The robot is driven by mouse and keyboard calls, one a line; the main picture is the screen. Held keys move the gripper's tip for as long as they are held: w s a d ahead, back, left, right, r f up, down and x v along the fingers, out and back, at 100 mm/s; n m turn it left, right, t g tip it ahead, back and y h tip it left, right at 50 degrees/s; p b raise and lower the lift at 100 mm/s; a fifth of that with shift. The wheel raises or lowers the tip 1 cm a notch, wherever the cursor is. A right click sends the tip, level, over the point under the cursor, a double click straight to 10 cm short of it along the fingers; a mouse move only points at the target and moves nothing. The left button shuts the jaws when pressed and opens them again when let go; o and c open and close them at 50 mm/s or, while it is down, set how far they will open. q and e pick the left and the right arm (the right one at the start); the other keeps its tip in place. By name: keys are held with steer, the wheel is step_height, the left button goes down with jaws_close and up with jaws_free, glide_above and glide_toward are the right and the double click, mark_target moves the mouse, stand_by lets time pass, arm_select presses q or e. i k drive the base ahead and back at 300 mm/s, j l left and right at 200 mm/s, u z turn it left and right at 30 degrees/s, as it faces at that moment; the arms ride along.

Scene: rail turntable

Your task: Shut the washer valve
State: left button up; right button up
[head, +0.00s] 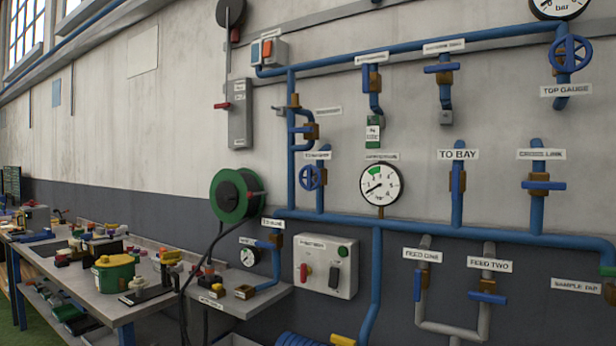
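Several blue-handled valves sit on blue pipes on the wall, and I cannot read which label names the washer. One upper valve (373,79) has its handle along its drop pipe, with a green tag below. The upper valve to its right (444,69) has its handle across its pipe. Both have labels too small to read. The TO BAY valve (457,182) has its handle along the pipe. The CROSS LINK valve (541,185) has its handle across. Neither of my grippers is in view.
A workbench (120,300) with a green tub (114,273) and small parts stands at the left. A green hose reel (237,194), a pressure gauge (380,190) and a switch box (326,267) are on the wall. The FEED ONE (418,286) and FEED TWO (488,292) valves are lower right.

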mark_target(310, 177)
steer(key=i+j+z, duration=0.1)
steer(key=i+j, duration=0.55)
steer(key=i+j+z, duration=0.15)
steer(key=i+j, duration=0.45)
steer(key=j, duration=0.15)
steer(key=i+j+z, duration=0.15)
steer(key=i+j, duration=0.4)
steer(key=j, duration=0.3)
steer(key=i+j+z, duration=0.15)
steer(key=j, duration=0.25)
steer(key=i+j+z, duration=0.1)
steer(key=i+j, duration=0.25)
steer(key=j, duration=0.1)
